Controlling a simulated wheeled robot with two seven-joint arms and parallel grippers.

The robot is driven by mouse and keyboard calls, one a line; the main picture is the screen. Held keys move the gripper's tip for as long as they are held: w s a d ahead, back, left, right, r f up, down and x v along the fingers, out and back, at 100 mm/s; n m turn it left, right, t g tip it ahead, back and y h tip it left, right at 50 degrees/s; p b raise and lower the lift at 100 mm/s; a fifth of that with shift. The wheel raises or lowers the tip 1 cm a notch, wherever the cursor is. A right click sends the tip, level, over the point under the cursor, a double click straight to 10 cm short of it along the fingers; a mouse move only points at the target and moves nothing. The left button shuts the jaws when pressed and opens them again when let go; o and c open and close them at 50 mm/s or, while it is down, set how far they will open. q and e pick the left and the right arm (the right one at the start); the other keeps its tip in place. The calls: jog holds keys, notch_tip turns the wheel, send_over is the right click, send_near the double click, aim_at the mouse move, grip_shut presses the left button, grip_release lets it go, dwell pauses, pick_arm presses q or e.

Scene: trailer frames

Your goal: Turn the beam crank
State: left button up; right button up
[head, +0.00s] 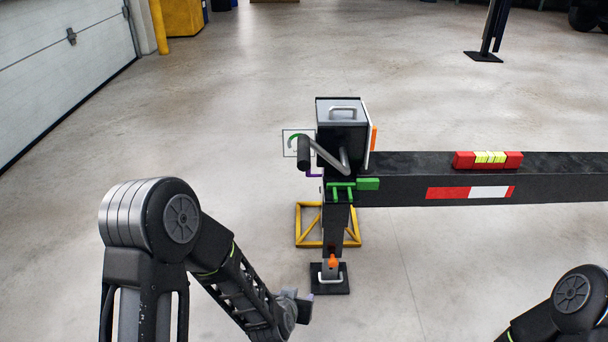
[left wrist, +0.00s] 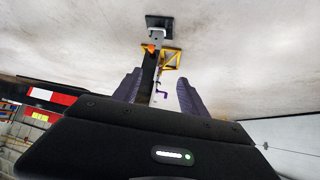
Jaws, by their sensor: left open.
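The beam crank (head: 327,152) is a bent grey rod with a black grip (head: 303,153), on the left side of a dark box at the near end of the trailer beam (head: 400,188). My left gripper (head: 298,304) is low in the head view, left of the beam's support foot and well below the crank, apart from it. In the left wrist view, the two fingers of my left gripper (left wrist: 159,92) are spread with nothing held between them. The crank cannot be made out clearly there. My right gripper is out of view.
A black leg with a foot plate (head: 330,281) and an orange part stands below the beam end. A yellow frame (head: 301,224) stands behind it. Green handles (head: 367,184) stick out under the box. The beam runs off to the right. Clear concrete floor lies left of the crank.

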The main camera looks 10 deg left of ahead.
pick_arm(q)
jog(key=w+r+t+y, duration=0.15)
jog(key=w+r, duration=0.25)
jog(key=r, duration=0.4)
jog(key=w+r+t+y, duration=0.1)
jog(key=w+r+t, duration=0.25)
jog(key=r, duration=0.55)
jog(key=t+y, duration=0.2)
jog(key=t, duration=0.1)
send_near(304, 153)
jog(key=shift+n, duration=0.3)
jog(key=w, duration=0.1)
jog(key=w+f, duration=0.1)
jog(key=w+a, duration=0.1)
jog(key=w, duration=0.1)
jog(key=shift+w+f, duration=0.1)
jog(key=shift+f, duration=0.15)
jog(key=shift+f, duration=0.1)
jog(key=shift+b+x, duration=0.3)
jog(key=shift+x, duration=3.7)
grip_shut()
